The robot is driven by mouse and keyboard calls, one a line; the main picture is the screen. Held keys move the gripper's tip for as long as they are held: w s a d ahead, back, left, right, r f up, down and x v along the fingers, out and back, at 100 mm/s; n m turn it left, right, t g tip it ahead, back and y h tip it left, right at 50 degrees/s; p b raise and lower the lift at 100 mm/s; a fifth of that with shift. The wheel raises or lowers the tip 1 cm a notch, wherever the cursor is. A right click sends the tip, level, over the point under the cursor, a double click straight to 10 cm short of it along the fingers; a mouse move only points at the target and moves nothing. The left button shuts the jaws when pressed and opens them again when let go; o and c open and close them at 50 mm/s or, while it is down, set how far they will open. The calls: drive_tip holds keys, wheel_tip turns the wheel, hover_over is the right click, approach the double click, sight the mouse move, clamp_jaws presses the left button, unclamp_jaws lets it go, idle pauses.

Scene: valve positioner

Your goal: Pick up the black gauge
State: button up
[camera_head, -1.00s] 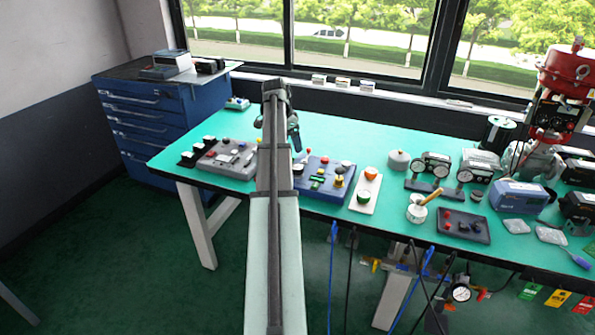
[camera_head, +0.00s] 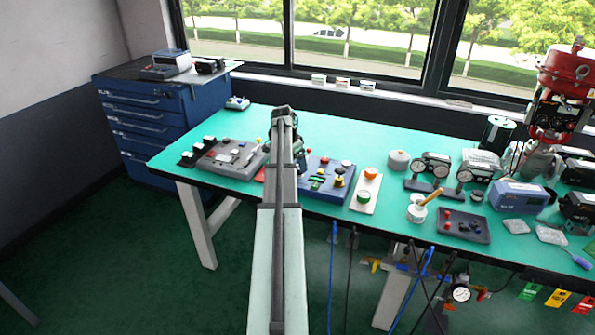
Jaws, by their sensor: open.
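Several gauges could be the black gauge, and I cannot tell which is meant. Two dark gauge units stand on the right half of the bench, a left one (camera_head: 431,162) and a right one (camera_head: 478,166), with small round dials by them. A black-rimmed round dial (camera_head: 461,293) hangs below the bench front. My gripper (camera_head: 301,160) is open above the bench, left of all these gauges and close to the blue button panel. My own arm hides most of it, and its fingers are hard to make out.
A grey switch panel (camera_head: 229,158) and a blue button panel (camera_head: 325,180) flank my arm on the green bench (camera_head: 345,128). A wooden-handled pot (camera_head: 417,211), a dark tray (camera_head: 463,225) and a red valve actuator (camera_head: 566,72) are at right. The bench's back middle is clear.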

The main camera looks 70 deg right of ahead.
drive_tip(key=shift+x, duration=1.6)
drive_tip(key=shift+c, duration=0.2)
drive_tip(key=c, duration=1.1)
drive_tip(key=shift+c, duration=0.2)
drive_tip(key=shift+r, duration=0.15)
